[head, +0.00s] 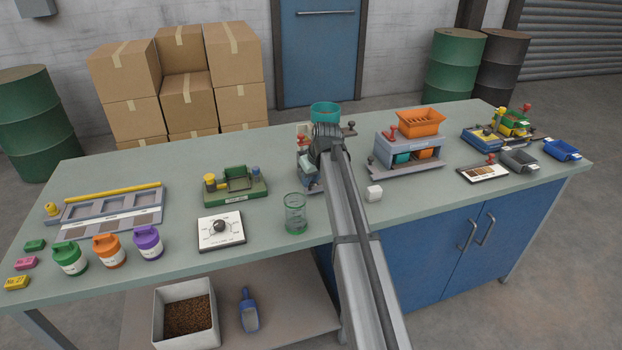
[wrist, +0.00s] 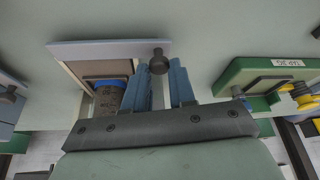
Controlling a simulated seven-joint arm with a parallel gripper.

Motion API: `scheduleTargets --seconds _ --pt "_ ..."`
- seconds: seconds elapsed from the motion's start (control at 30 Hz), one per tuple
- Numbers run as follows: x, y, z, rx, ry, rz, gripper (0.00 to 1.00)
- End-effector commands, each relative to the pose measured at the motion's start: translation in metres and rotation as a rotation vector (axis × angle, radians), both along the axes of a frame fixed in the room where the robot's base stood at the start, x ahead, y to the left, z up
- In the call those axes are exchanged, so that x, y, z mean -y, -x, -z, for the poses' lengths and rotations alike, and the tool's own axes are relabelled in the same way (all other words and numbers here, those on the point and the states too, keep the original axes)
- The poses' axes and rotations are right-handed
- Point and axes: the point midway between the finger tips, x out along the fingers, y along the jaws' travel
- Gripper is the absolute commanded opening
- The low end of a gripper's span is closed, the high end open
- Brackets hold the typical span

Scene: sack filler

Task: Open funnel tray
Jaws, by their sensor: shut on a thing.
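In the head view my arm reaches over the middle of the bench to a small station (head: 309,183) with a teal round hopper (head: 325,111) at its back. The arm hides much of this station. In the wrist view a pale grey panel (wrist: 95,50), which looks like the front of a tray, carries a dark round knob (wrist: 158,65) near its end. My gripper (wrist: 168,75) has its two blue fingers close together at this knob, shut on it. The exact contact is partly hidden. Behind the panel is a frame with a dark and blue cylinder (wrist: 109,97).
A green fixture (head: 236,186) stands to the left, and a glass jar (head: 295,213) stands in front of the station.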

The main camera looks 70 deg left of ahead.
Motion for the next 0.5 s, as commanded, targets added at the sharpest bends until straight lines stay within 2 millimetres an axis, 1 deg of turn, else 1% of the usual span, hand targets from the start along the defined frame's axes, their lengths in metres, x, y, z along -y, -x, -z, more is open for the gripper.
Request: scheduleTargets --seconds 0.4,0.5 --pt "0.0005 0.0001 0.0 0.0 0.0 0.0 0.0" --pt "0.0062 0.0003 0.0001 0.0 0.0 0.0 0.0"
